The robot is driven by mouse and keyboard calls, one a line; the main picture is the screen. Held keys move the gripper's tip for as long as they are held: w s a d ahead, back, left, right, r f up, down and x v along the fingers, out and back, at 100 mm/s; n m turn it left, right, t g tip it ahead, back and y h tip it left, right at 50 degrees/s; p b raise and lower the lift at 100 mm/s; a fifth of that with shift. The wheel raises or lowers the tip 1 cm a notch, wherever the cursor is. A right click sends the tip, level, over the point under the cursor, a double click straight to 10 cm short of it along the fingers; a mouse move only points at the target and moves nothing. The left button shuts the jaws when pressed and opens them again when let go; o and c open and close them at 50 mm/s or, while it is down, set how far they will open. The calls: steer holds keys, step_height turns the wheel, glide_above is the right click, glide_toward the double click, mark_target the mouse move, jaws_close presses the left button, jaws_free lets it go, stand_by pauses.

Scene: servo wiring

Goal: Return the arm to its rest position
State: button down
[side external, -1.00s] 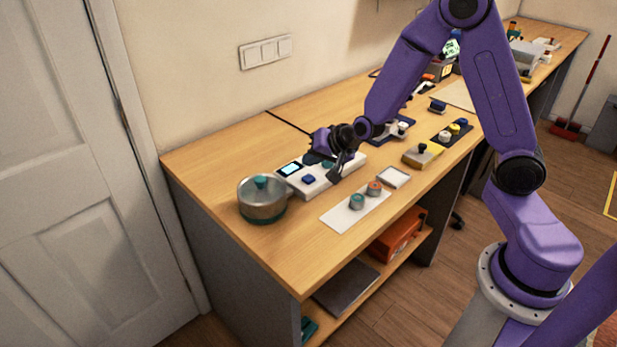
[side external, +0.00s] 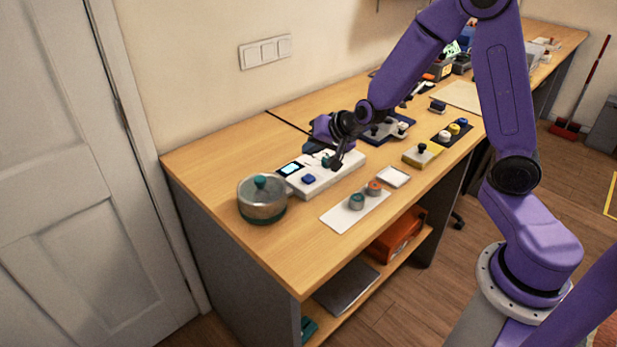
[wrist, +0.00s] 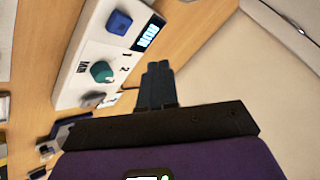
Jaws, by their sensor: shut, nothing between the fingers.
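My purple arm reaches over the desk, and my gripper (side external: 337,163) is above the white control box near its right end in the side external view. The gripper is shut and empty; in the wrist view its dark fingers (wrist: 158,82) are together. The white control box (side external: 336,177) has a lit screen (side external: 291,169) and a blue button (side external: 309,179). In the wrist view the box (wrist: 88,60) also shows a teal knob (wrist: 102,72) and its blue button (wrist: 118,22). My gripper partly hides the box in the side external view.
A lidded pot (side external: 262,199) stands left of the box. A white mat (side external: 340,215) with two small cylinders lies in front, beside a small white tray (side external: 393,177). The wall is behind.

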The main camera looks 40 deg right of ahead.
steer(key=s+a+r+n+g+y, duration=0.1)
steer(key=s+a+n+g+y, duration=0.15)
steer(key=s+a+n, duration=0.4)
steer(key=s+a+r+n+g+y, duration=0.1)
steer(key=s+a+r+n+g, duration=0.2)
steer(key=s, duration=0.6)
steer(key=s+d+n+g+h, duration=0.1)
steer(key=s+d+n+h, duration=0.1)
steer(key=s+n, duration=0.3)
steer(key=s+d+r+n+g+h, duration=0.1)
steer(key=s+d+n, duration=0.3)
steer(key=s, duration=0.9)
steer(key=shift+d+r+n+g+h, duration=0.15)
steer(key=shift+n+g+h, duration=0.4)
steer(key=shift+n+g, duration=0.3)
